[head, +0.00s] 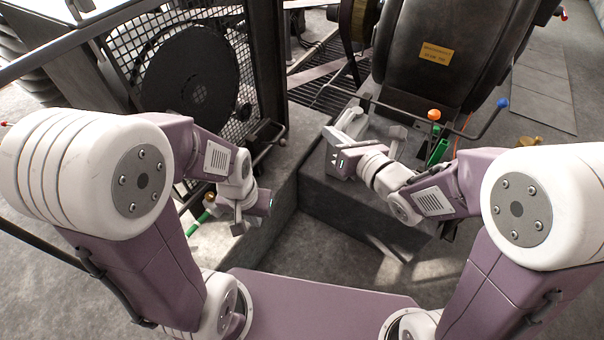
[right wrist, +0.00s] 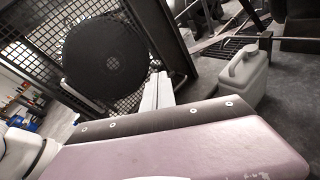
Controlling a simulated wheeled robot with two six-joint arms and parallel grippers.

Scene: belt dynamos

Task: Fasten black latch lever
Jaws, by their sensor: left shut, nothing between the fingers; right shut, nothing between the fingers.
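The mesh guard (head: 150,42) with a round black disc (head: 190,70) stands at the left; both also show in the right wrist view, the disc (right wrist: 104,56) at upper left. A small dark fitting (head: 262,138) sits low at the guard's right edge; I cannot tell whether it is the black latch lever. My left gripper (head: 238,226) is shut and empty, pointing down below the guard, apart from that fitting. My right gripper (head: 338,130) is shut and empty above the grey block, right of the guard. Its pale fingers (right wrist: 158,90) lie together in the right wrist view.
A dark machine housing (head: 440,50) with a yellow label stands at the back right. A bar with a blue knob (head: 502,103) and an orange knob (head: 434,115) are near my right arm. A grey block (head: 330,195) fills the middle.

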